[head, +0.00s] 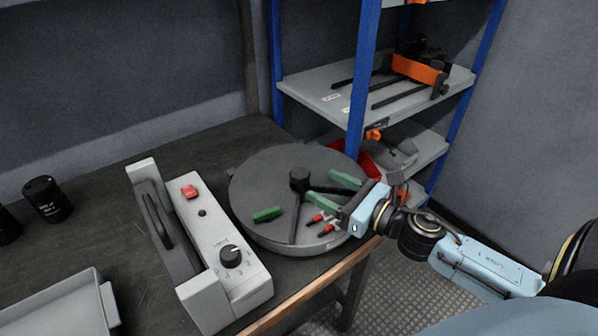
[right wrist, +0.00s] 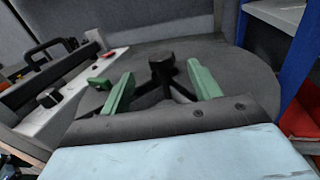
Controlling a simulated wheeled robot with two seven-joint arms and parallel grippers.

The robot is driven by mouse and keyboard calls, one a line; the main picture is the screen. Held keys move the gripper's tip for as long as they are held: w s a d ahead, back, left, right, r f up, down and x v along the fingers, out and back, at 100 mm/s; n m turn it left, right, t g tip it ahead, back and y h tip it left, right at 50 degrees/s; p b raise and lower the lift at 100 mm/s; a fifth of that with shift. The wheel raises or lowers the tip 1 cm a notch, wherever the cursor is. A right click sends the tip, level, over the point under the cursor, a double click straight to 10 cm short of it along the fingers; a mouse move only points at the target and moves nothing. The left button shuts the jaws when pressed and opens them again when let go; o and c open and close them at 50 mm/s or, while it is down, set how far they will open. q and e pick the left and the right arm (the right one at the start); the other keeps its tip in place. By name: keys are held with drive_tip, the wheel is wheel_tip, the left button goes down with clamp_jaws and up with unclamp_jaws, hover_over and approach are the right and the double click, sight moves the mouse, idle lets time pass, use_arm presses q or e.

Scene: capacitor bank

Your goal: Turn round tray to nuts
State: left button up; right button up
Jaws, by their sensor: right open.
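The round tray (head: 262,178) is a dark grey disc on the bench, with a black central knob (head: 299,178) and black divider bars running out from it. A green block (head: 266,214) and two small red-ended parts (head: 318,219) lie in separate sections. I cannot make out any nuts. My right gripper (head: 320,184) is over the tray's right side, its green fingers apart and empty. In the right wrist view the knob (right wrist: 161,64) shows between and just beyond the fingertips (right wrist: 161,72); I cannot tell if they touch. My left gripper is not in view.
A grey control box (head: 205,222) with a handle, red switch and dial stands left of the tray. Black cylinders (head: 46,198) and a grey bin (head: 55,305) are further left. A blue-posted shelf rack (head: 362,80) stands behind, with a red bin (head: 369,165) low down.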

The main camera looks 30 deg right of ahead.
sight(308, 177)
drive_tip(key=x, duration=0.7)
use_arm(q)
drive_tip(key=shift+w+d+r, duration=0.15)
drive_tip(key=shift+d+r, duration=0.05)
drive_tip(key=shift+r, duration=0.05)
use_arm(e)
drive_tip(key=shift+w+a, duration=0.15)
drive_tip(key=shift+w, duration=0.3)
clamp_jaws()
